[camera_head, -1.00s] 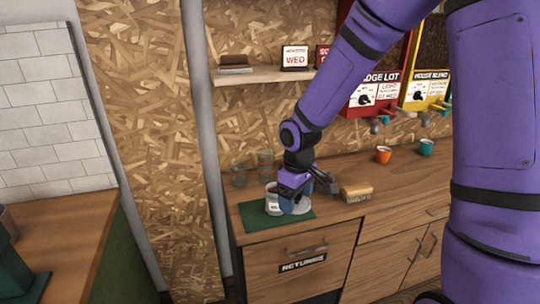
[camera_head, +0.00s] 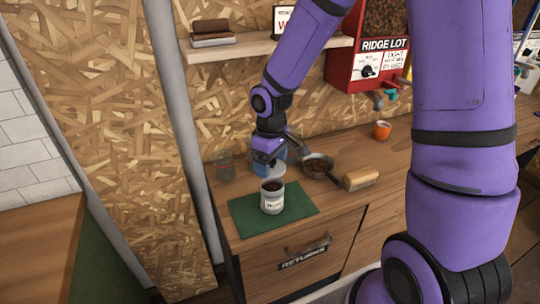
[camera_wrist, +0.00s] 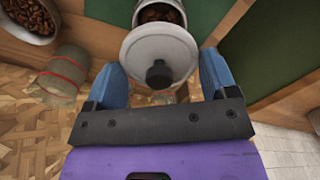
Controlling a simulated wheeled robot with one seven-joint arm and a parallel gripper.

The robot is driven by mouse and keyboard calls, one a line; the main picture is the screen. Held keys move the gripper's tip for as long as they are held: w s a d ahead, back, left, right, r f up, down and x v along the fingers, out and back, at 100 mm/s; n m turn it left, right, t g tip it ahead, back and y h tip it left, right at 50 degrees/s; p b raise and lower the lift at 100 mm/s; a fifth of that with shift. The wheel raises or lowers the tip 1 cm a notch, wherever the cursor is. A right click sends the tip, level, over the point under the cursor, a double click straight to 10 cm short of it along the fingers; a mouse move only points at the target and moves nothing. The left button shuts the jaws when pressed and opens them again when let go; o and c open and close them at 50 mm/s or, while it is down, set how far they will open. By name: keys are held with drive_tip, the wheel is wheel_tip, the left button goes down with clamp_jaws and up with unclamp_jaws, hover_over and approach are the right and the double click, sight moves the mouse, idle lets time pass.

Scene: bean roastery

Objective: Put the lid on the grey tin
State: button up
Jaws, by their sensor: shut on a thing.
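The grey tin (camera_head: 271,200) stands upright and open on the green mat, with dark beans inside and a label on its front. Its open mouth also shows at the top of the wrist view (camera_wrist: 160,12). My gripper (camera_head: 269,163) is shut on the lid, just behind and above the tin in the head view. The lid (camera_wrist: 150,46) is a round grey disc with a black knob, between the two blue fingers in the wrist view. It is apart from the mat and partly overlaps the tin in that view. In the head view the lid is mostly hidden.
The green mat (camera_head: 245,222) lies at the counter's front left. A pan of beans (camera_head: 318,168) and a wooden-backed brush (camera_head: 360,179) are to the right. An orange cup (camera_head: 382,131) is farther right. A shelf (camera_head: 265,48) hangs above.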

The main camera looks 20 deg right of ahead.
drive_tip(key=shift+f, duration=2.4)
drive_tip(key=shift+f, duration=0.15)
idle(0.5)
drive_tip(key=o, duration=0.8)
drive_tip(key=shift+r, duration=3.5)
clamp_jaws()
